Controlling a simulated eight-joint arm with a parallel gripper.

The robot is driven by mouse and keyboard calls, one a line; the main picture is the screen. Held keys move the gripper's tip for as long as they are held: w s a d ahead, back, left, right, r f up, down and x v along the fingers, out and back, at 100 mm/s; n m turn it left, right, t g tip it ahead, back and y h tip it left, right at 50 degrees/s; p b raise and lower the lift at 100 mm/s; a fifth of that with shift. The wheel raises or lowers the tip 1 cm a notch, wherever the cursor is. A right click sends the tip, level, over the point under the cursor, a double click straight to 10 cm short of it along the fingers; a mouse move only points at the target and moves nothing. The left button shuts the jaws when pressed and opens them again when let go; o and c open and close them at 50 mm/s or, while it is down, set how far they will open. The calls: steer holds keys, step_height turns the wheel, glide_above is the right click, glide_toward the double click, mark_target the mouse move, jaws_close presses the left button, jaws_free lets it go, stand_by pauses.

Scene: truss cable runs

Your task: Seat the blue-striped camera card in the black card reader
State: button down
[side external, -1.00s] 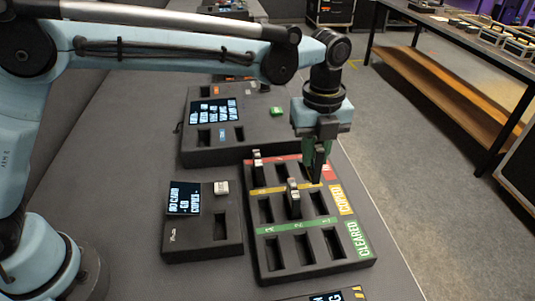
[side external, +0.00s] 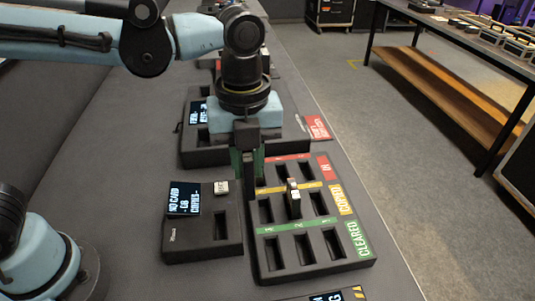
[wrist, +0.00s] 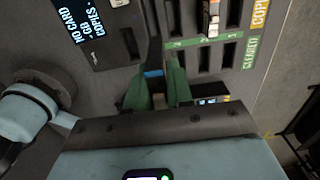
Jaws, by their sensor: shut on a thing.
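My gripper (side external: 249,188) is shut on a dark card with a blue stripe (wrist: 153,73), seen between the green fingers in the wrist view. It holds the card upright over the left side of the slotted tray (side external: 312,268), beside the black card reader (side external: 200,250). The reader has a lit screen reading "NO CARD" and an empty slot (side external: 221,226). The slot also shows in the wrist view (wrist: 130,43), up and left of the fingers. The card's lower end and its exact height above the tray are hard to tell.
The tray has red, yellow "COPIED" and green "CLEARED" rows. Another card (side external: 293,197) stands in the yellow row. A grey-white block (side external: 221,187) sits on the reader's far right corner. A larger black device (side external: 200,158) stands behind. A striped-edge device (side external: 335,295) lies in front.

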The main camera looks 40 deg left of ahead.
steer(key=shift+s+a+f, duration=0.65)
steer(key=shift+s+f, duration=0.15)
steer(key=shift+f, duration=0.45)
steer(key=shift+s+a+f, duration=0.6)
steer(key=shift+s+f, duration=0.15)
steer(key=shift+f, duration=0.55)
steer(key=shift+s+a+f, duration=0.65)
steer(key=shift+s+f, duration=0.15)
steer(key=shift+f, duration=0.45)
steer(key=shift+f, duration=1.7)
stand_by(0.5)
steer(key=c, duration=0.6)
jaws_free()
steer(key=shift+r, duration=0.15)
step_height(320, 180, up, 7)
steer(key=shift+r, duration=0.15)
stand_by(0.9)
